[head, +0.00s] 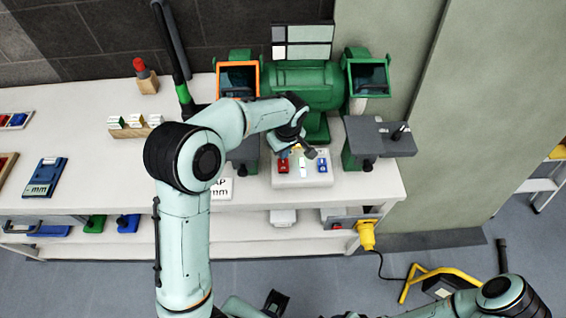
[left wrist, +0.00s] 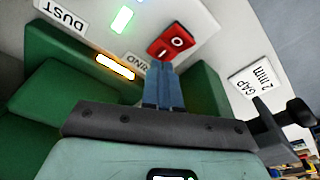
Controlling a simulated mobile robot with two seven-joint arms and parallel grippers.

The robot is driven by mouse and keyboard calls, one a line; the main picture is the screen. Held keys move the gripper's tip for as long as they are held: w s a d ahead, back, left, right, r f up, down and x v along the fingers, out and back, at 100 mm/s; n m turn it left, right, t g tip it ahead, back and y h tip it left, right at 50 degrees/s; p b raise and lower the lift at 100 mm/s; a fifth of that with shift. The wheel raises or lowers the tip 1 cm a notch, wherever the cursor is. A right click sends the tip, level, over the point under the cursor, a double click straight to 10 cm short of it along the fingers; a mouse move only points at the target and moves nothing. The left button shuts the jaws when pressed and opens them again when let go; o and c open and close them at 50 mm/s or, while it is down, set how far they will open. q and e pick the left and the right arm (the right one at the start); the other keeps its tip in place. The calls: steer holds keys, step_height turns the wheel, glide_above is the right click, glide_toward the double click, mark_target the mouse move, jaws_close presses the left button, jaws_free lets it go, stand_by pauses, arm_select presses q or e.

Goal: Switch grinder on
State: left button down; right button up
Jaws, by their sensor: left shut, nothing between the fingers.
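The green bench grinder (head: 302,85) stands at the back of the white bench. In front of it is a pale switch box (head: 300,180) with a red switch (head: 283,165), a white piece (head: 302,162) and a blue switch (head: 322,165). My left gripper (head: 284,154) is shut and empty, low at the box on the red switch's side. In the left wrist view its fingers (left wrist: 160,85) point at the red rocker (left wrist: 171,43), marked O; they overlap its edge, and contact cannot be told. A GRIND label is partly hidden behind them. A dark part low in the head view (head: 275,303) may be my right gripper.
A grey tool rest (head: 380,137) juts out right of the box. A GAP 2 mm label (left wrist: 252,82) and a DUST label (left wrist: 60,14) show in the wrist view. A green lamp (left wrist: 122,19) and an orange-edged lamp (left wrist: 115,67) are lit. A yellow plug (head: 366,235) hangs below the bench.

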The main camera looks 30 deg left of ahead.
mark_target(284, 162)
arm_select(q)
step_height(284, 162, up, 5)
steer(key=shift+p, duration=1.1)
arm_select(e)
steer(key=w+r, duration=0.1)
steer(key=r, duration=0.2)
steer(key=shift+w, duration=0.35)
arm_select(q)
steer(key=shift+f, duration=0.1)
arm_select(e)
steer(key=shift+s, duration=0.1)
